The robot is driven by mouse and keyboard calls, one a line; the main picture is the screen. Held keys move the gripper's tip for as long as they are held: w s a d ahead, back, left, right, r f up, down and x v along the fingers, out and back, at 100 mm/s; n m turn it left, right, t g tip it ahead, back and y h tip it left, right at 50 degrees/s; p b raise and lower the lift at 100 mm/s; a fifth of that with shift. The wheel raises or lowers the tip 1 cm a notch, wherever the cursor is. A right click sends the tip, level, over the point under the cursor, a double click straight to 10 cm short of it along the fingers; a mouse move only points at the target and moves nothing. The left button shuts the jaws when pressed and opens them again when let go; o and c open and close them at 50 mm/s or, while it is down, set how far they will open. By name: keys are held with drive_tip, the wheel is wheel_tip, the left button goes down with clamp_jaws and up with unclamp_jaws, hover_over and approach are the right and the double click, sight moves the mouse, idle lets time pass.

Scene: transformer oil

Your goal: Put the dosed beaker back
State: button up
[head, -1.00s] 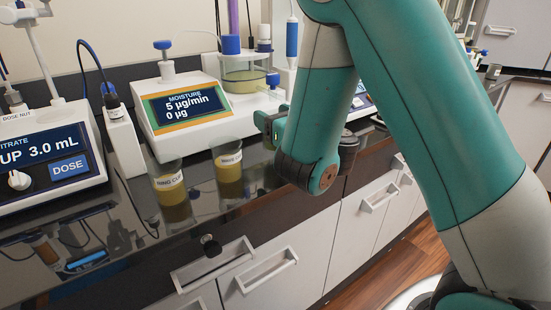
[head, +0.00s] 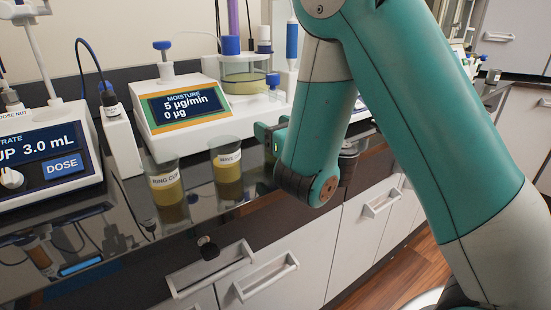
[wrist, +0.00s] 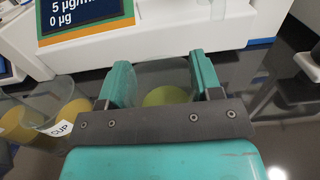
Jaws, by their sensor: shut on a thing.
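My gripper (head: 270,137) is low over the dark counter, to the right of two labelled cups. In the wrist view my gripper (wrist: 160,78) is shut on a clear beaker (wrist: 150,72) with yellow-green liquid, which sits between the two teal fingers. The left cup (head: 165,187) and the right cup (head: 228,175) stand upright, each with yellow liquid.
The moisture meter (head: 185,115) stands behind, with a lidded vessel (head: 244,75) on its right. The dosing unit (head: 50,150) is at the left. The dark glossy counter (head: 125,215) ends in front above white drawers (head: 265,278).

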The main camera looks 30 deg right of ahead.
drive_tip(key=shift+f, duration=0.25)
drive_tip(key=o, duration=1.3)
